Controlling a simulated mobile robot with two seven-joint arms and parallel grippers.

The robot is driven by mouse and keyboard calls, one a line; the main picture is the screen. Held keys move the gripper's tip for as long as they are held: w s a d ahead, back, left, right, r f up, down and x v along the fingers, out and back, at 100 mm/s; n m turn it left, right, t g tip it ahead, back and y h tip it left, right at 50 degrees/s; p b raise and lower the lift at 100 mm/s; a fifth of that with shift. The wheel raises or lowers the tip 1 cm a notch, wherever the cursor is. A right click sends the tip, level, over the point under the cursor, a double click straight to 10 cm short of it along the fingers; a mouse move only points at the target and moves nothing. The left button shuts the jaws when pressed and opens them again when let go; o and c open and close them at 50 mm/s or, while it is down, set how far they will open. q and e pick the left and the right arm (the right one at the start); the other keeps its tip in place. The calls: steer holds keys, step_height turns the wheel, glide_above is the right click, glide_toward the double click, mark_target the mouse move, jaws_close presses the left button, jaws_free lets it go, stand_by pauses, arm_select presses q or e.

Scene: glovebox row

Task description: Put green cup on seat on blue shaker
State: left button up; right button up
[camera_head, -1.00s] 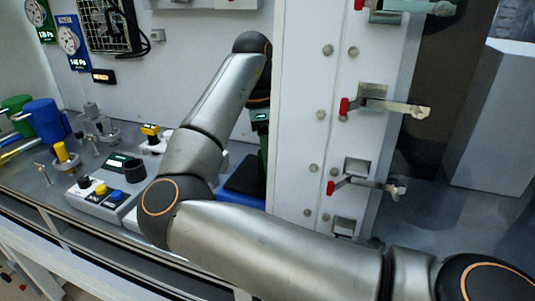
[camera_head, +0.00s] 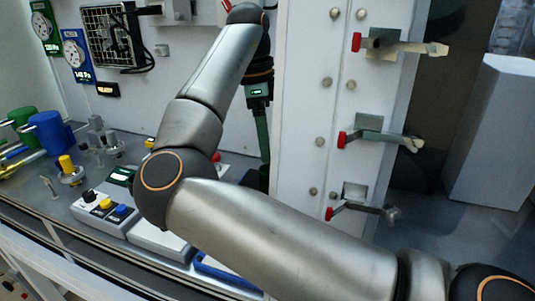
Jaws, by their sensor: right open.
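My right gripper (camera_head: 262,150) hangs down from its wrist in the middle of the view, beside the white panel edge. It is open, but its fingertips are partly hidden by my own arm. A green rounded object (camera_head: 22,123) lies at the far left, next to a blue one; I cannot tell whether it is the green cup. A blue-edged device (camera_head: 228,276), perhaps the blue shaker, shows only in part below my right forearm. Its seat is hidden. My left gripper is not in view.
A blue rounded object (camera_head: 52,132) stands at the left. A control box (camera_head: 106,212) with black, yellow and blue knobs stands on the bench. A white panel (camera_head: 300,110) with red-tipped latches (camera_head: 380,140) rises right of my gripper. Gauges (camera_head: 76,55) hang on the back wall.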

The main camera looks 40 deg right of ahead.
steer(key=shift+w+a+r+p, duration=0.1)
steer(key=shift+r+p, duration=0.2)
steer(key=shift+r, duration=0.75)
steer(key=shift+w+a+r+p, duration=0.1)
steer(key=shift+r+p, duration=0.15)
steer(key=shift+r, duration=0.8)
